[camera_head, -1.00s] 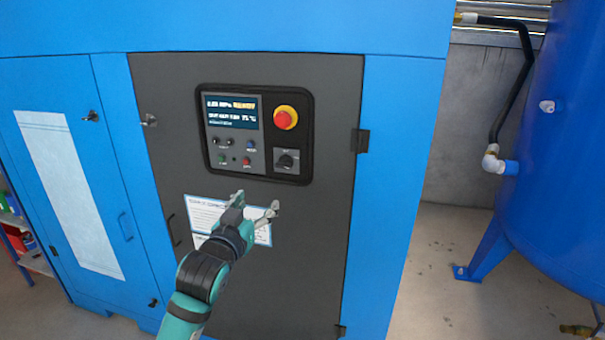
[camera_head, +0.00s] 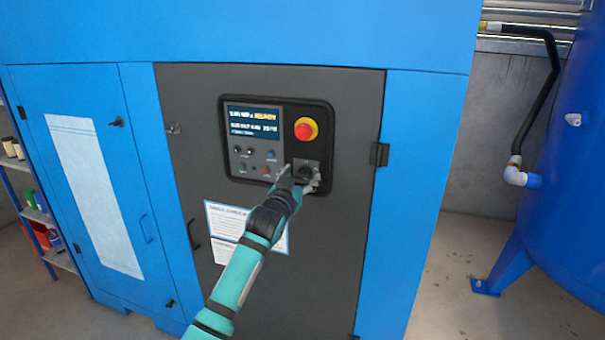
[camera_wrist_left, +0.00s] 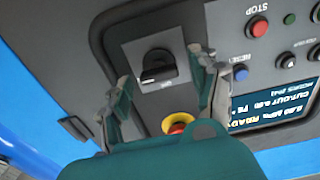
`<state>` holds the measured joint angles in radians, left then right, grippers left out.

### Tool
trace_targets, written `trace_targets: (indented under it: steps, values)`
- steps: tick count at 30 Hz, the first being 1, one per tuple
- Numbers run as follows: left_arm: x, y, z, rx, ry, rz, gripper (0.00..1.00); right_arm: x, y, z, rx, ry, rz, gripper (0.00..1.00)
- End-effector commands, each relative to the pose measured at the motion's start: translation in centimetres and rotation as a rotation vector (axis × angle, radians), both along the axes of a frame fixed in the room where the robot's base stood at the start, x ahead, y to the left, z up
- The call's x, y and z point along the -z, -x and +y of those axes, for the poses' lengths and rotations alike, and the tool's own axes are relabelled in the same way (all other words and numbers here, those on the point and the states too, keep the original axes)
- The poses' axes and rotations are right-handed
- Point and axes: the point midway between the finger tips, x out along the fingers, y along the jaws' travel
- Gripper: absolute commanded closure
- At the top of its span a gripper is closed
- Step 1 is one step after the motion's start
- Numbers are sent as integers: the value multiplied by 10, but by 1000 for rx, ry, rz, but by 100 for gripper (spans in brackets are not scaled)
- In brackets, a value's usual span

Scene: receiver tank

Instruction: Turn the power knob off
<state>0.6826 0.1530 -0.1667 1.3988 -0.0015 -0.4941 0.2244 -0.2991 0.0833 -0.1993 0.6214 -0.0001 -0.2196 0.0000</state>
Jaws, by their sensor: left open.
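The power knob (camera_wrist_left: 157,68) is a black rotary knob on a grey square plate, at the lower right of the control panel (camera_head: 318,110). In the head view the knob (camera_head: 305,173) is partly covered by my left gripper (camera_head: 301,175). In the left wrist view my left gripper (camera_wrist_left: 160,90) is open, with one finger on each side of the knob plate. The fingers look apart from the knob; whether the tips touch the panel I cannot tell. My right gripper is not in view.
A red emergency stop button (camera_head: 305,129) on a yellow base sits just above the knob. A lit display (camera_head: 258,122) and several small buttons are to its left. A blue tank (camera_head: 560,170) stands at the right, with bare floor before it.

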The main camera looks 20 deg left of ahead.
Motion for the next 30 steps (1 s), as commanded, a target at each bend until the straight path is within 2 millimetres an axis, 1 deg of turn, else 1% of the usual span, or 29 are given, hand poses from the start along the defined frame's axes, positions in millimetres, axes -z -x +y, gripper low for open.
trace_targets:
  steps: [1, 3, 6, 14, 15, 27, 28, 30]
  values:
    - [-1, -6, -1, 0, 0, 0, 38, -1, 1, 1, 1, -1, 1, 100]
    - [0, -10, -1, 1, 0, 1, 38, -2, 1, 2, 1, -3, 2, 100]
    - [0, -15, -1, 1, 0, 0, 38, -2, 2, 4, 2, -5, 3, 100]
    - [0, -16, -1, 1, 0, -1, 38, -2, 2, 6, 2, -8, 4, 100]
    - [0, -16, -1, 1, 0, -1, 39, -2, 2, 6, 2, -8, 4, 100]
    - [0, -15, -1, 1, 0, 0, 91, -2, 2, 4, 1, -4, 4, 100]
    - [0, -15, -1, 1, 0, 0, 93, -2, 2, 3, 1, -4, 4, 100]
    - [0, -15, -1, 0, 1, 0, 93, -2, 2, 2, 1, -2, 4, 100]
